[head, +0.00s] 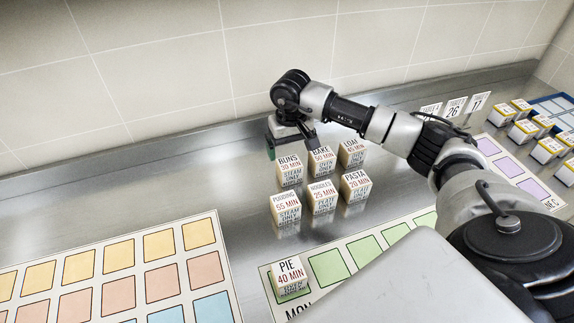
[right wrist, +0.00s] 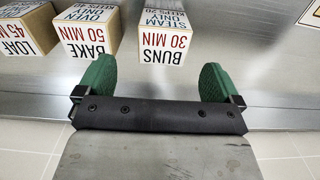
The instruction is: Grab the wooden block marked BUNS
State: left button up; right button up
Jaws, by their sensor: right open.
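The wooden block marked BUNS (head: 291,173) stands on the steel counter at the back left of a small group of blocks. My right gripper (head: 287,143) is above and just behind it in the head view, pointing down. In the right wrist view the BUNS block (right wrist: 166,38) lies ahead of the open green fingers of the right gripper (right wrist: 157,80), roughly between their lines. The jaws are open and empty, and the block appears apart from them. My left gripper is not in view.
Beside BUNS stand the BAKE block (head: 321,161) and LOAF block (head: 351,153). PUDDING (head: 286,208), NOODLES (head: 322,196) and PASTA (head: 355,186) stand in front. The PIE block (head: 291,277) sits on a green-squared board (head: 331,268). The tiled wall (head: 150,70) rises close behind.

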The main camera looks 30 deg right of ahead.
aim_at(289, 163)
jog(key=shift+f, duration=0.8)
jog(key=shift+a+f+p, duration=0.1)
jog(key=shift+f+p, duration=0.25)
notch_tip(289, 163, down, 4)
jog(key=shift+s+a+r+p, duration=0.1)
jog(key=shift+a+r+p, duration=0.1)
jog(key=shift+p, duration=0.65)
jog(key=shift+f, duration=0.6)
jog(key=shift+d+r, duration=0.1)
jog(key=c, duration=1.1)
jog(key=shift+o, duration=0.2)
